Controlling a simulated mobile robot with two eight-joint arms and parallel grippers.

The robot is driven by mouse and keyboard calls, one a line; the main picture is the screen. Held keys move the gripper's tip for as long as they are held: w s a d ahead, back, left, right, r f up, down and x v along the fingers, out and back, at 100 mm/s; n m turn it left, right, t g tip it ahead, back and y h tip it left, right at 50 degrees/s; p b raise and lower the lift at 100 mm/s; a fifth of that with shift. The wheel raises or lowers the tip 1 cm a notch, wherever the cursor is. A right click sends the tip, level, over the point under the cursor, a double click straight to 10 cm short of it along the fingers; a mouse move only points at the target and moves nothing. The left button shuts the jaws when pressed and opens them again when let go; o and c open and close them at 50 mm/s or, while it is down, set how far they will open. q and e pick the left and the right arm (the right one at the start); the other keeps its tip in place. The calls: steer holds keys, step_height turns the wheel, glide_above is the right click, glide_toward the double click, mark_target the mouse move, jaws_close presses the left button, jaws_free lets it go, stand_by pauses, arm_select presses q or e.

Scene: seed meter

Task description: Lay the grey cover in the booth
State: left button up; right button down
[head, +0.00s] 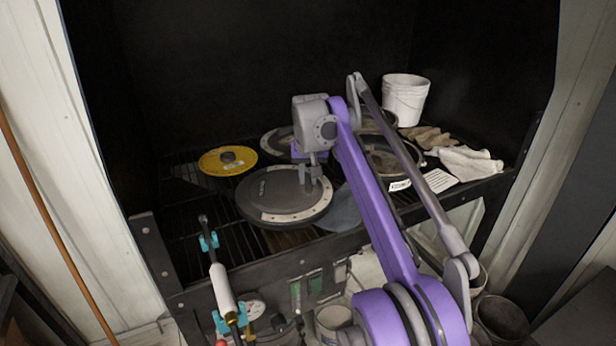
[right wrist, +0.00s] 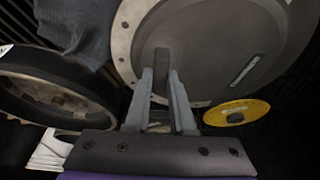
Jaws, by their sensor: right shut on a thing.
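The grey cover (head: 283,193) is a round dark grey disc with a lighter rim dotted with holes. In the head view it is at the front of the booth's slatted rack (head: 190,222), lying about level; I cannot tell whether it touches the slats. My right gripper (head: 310,180) reaches over it from the right. In the right wrist view the fingers (right wrist: 162,85) are shut on a tab at the edge of the cover (right wrist: 215,45). The dark booth (head: 250,70) surrounds the rack. My left gripper is not in view.
A yellow disc (head: 228,160) lies behind and left of the cover. A dark ring (head: 385,158) lies to the right, with gloves (head: 468,162) and a white bucket (head: 405,98) beyond. A blue-grey cloth (head: 342,210) is beside the cover. A spray wand (head: 222,290) stands at the front left.

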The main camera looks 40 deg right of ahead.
steer(key=shift+f, duration=0.5)
steer(key=c, duration=0.7)
jaws_free()
